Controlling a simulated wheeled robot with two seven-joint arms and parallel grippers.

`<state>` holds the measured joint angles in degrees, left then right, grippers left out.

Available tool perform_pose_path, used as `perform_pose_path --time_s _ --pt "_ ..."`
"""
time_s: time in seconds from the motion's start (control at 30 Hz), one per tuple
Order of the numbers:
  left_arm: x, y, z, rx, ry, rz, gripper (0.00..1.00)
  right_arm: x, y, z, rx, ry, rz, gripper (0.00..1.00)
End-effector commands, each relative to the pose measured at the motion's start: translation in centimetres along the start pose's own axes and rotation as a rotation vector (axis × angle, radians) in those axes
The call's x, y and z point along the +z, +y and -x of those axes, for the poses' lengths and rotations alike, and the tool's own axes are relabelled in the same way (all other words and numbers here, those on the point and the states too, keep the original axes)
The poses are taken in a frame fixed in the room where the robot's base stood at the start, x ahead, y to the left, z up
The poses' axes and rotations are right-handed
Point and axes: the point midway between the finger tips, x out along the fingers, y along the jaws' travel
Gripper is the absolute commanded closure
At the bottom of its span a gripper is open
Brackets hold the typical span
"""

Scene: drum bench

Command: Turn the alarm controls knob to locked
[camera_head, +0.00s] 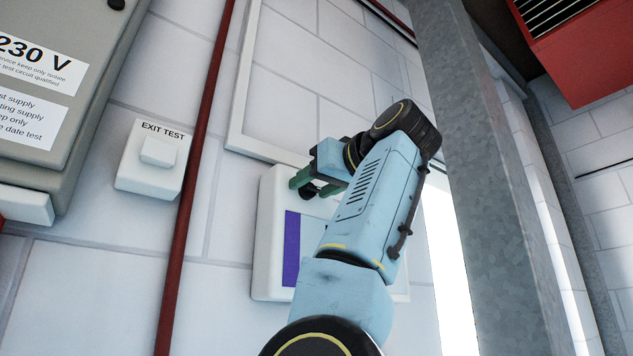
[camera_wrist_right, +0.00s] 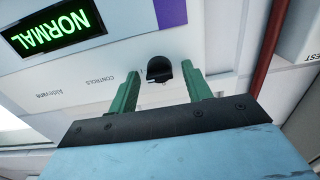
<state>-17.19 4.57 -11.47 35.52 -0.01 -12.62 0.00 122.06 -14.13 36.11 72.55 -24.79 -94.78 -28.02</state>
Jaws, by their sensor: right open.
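The alarm controls panel (camera_head: 268,225) is a white box on the wall, largely covered by my right arm in the head view. In the right wrist view its face (camera_wrist_right: 95,90) carries upside-down lettering including CONTROLS. A small black knob (camera_wrist_right: 159,70) stands out from it; its pointer setting is not readable. The knob also shows dark in the head view (camera_head: 310,191), partly hidden. My right gripper (camera_head: 308,186) has green fingers, open, one on each side of the knob near the tips. Gaps show between knob and both fingers in the wrist view. My left gripper is out of sight.
A green lit NORMAL display (camera_wrist_right: 58,28) is beside the lettering. A purple strip (camera_head: 291,247) marks the panel. An EXIT TEST box (camera_head: 153,165), a red pipe (camera_head: 196,170) and a grey cabinet (camera_head: 85,100) are left; a metal column (camera_head: 480,170) stands right.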

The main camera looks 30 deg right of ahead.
Motion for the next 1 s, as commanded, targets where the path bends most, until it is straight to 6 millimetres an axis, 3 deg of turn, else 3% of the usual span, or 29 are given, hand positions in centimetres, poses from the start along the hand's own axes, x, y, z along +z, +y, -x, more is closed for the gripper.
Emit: perform_pose_path --time_s 0.07,0.4,0.77,1.0 --pt "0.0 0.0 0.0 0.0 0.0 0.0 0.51 0.0 0.0 0.0 0.0 0.0 0.0 0.53" --pt "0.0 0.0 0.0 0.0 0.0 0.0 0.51 0.0 0.0 0.1 -0.001 0.0 0.0 0.94" --pt "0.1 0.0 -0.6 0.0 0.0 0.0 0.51 0.1 0.1 0.1 0.001 0.0 0.073 0.94" --pt "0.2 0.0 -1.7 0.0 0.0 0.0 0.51 0.2 0.1 0.1 0.003 -0.001 0.245 0.94"
